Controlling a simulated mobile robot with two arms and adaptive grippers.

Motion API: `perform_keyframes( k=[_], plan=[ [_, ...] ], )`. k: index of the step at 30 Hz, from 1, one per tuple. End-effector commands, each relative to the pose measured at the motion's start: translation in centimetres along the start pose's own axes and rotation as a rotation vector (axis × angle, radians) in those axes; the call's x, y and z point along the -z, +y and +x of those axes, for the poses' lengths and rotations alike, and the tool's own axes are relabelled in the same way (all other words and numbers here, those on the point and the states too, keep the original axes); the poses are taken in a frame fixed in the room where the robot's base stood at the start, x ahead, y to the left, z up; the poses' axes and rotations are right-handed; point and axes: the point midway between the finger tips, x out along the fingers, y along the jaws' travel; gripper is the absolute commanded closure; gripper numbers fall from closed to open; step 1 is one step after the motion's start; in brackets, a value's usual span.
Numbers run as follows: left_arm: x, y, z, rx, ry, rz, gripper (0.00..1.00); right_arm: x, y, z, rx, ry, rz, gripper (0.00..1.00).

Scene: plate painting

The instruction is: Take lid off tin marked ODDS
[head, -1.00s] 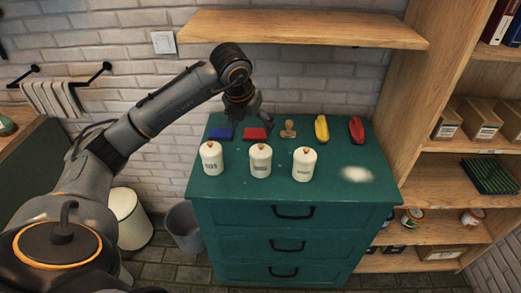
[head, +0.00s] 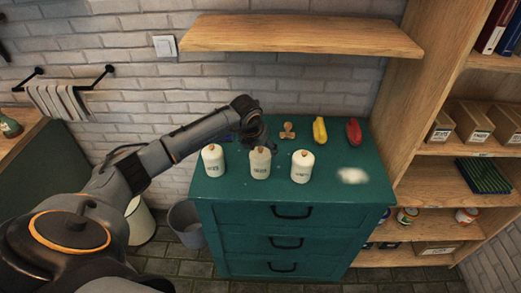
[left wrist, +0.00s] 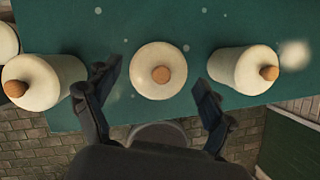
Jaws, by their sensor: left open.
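Three white lidded tins with round wooden knobs stand in a row on the teal cabinet (head: 325,192): a left tin (head: 213,161), a middle tin (head: 260,166) and a right tin (head: 301,168). Each bears dark lettering too small to read surely, so I cannot tell which says ODDS. My left gripper (head: 260,145) is over the middle tin and partly covers its top in the head view. In the left wrist view, the open gripper (left wrist: 157,79) has its fingers either side of the middle tin's lid (left wrist: 150,62), apart from it. My right gripper is not in view.
A brown stamp-like object (head: 287,131), a yellow item (head: 320,130) and a red item (head: 354,131) lie at the cabinet's back. A white patch (head: 352,175) marks the top at right. A wooden shelf (head: 300,36) overhangs behind. Bookshelves (head: 440,170) stand at right.

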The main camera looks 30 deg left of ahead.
Motion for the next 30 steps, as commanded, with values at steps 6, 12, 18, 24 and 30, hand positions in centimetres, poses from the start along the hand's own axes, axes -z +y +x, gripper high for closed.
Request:
perform_keyframes(
  k=[6, 12, 18, 24, 30],
  plan=[
    [0.02, -0.04, 0.13, 0.001, -0.001, 0.001, 0.18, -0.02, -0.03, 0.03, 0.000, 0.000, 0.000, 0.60],
    [0.01, -0.02, 0.10, 0.001, -0.001, 0.000, 0.59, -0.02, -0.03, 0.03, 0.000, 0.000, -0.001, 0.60],
    [0.10, -0.02, 0.17, 0.000, 0.001, 0.000, 0.78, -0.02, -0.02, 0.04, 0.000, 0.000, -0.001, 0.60],
    [0.24, -0.03, 0.28, 0.000, 0.005, 0.001, 0.81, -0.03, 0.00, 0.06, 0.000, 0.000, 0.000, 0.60],
    [0.36, -0.05, 0.37, 0.000, 0.008, 0.001, 0.81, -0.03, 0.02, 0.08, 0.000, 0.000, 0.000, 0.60]
  ],
)
